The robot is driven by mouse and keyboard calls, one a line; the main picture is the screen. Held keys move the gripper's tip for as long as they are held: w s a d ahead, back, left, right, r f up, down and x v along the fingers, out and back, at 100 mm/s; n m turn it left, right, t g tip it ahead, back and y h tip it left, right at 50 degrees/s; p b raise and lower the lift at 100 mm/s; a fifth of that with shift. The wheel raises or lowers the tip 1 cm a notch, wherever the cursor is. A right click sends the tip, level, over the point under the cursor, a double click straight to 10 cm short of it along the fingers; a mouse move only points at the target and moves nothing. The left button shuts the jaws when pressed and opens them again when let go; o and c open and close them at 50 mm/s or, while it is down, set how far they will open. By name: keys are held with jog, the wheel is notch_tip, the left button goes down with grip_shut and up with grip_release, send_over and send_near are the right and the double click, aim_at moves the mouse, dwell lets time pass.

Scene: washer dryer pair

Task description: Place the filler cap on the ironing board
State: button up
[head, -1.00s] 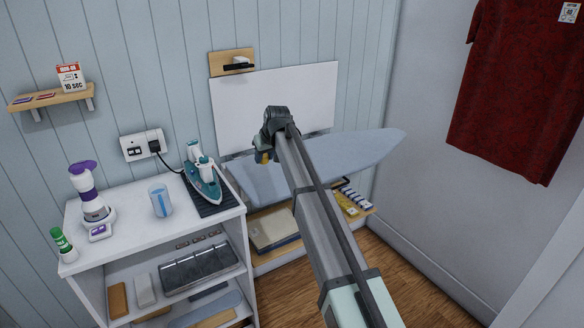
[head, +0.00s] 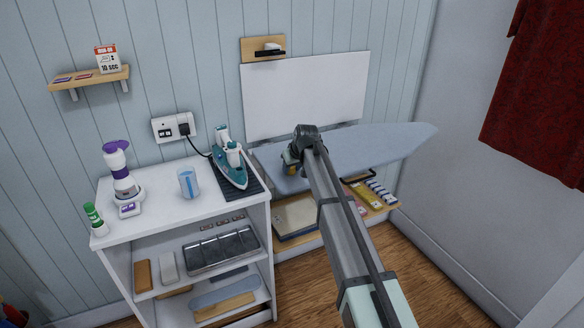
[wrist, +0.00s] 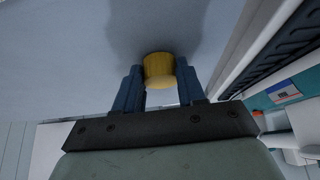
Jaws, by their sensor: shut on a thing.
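The yellow filler cap (wrist: 159,68) is held between the two blue fingers of my gripper (wrist: 160,88) in the wrist view. The grey-blue ironing board (wrist: 60,60) fills the upper left of that view, with a dark shadow around the cap. I cannot tell whether the cap touches the board. In the head view the ironing board (head: 375,148) stretches along the wall, its pointed end to the right. My gripper (head: 292,170) is over its left part, and my arm hides some of the board.
A teal iron (head: 230,165) stands on a dark ridged mat (head: 248,187) on the white cabinet (head: 150,220), left of the board. A clear measuring cup (head: 188,183) is farther left. The board's right part is bare. A low shelf with goods is below.

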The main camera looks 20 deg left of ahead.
jog(key=o, duration=1.2)
jog(key=shift+f, duration=0.1)
jog(key=shift+c, duration=0.2)
jog(key=v, duration=1.2)
